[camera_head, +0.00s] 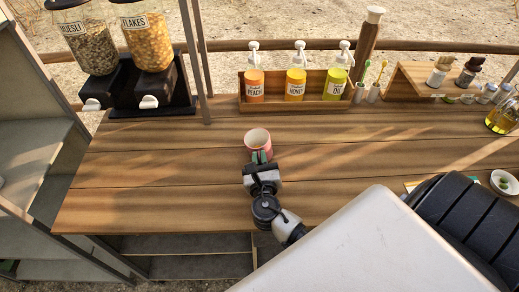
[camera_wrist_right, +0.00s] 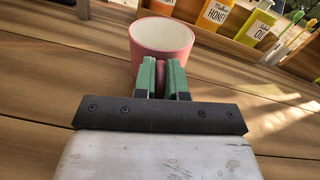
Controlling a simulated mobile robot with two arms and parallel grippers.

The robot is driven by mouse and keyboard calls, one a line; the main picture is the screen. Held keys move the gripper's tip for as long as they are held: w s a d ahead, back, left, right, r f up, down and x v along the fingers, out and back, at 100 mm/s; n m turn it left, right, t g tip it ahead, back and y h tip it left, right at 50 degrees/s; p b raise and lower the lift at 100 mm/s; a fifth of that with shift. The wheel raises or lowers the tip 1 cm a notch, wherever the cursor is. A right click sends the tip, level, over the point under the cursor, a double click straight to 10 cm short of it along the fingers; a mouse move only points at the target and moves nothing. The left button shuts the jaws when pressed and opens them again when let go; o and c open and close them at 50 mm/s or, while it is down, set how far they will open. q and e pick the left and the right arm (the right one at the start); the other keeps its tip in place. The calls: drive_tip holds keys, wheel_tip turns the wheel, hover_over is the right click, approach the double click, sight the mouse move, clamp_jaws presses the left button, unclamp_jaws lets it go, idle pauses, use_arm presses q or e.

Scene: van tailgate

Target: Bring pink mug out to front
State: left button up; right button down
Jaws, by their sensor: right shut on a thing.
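The pink mug (camera_head: 258,140) stands upright on the wooden counter (camera_head: 190,180), in front of the pump bottles. In the right wrist view the mug (camera_wrist_right: 162,38) shows its pale, empty-looking inside, and its handle (camera_wrist_right: 160,78) points toward my gripper. My right gripper (camera_head: 261,157) reaches it from the near side. Its green fingers (camera_wrist_right: 160,76) are shut on the handle, one on each side. I cannot tell whether the mug touches the counter. My left gripper is not in view.
A wooden caddy (camera_head: 337,105) with pump bottles (camera_head: 295,86) stands behind the mug. Cereal dispensers (camera_head: 150,60) stand at the back left. A wooden rack (camera_head: 405,82) with jars is at the back right. The counter left of and in front of the mug is clear.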

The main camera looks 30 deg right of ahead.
drive_tip(key=shift+v, duration=3.1)
drive_tip(key=shift+a+f, duration=0.15)
drive_tip(key=c, duration=1.1)
unclamp_jaws()
drive_tip(key=shift+w, duration=0.15)
drive_tip(key=b+v, duration=0.2)
drive_tip(key=v, duration=0.8)
drive_tip(key=shift+s+a, duration=0.15)
drive_tip(key=shift+s, duration=0.2)
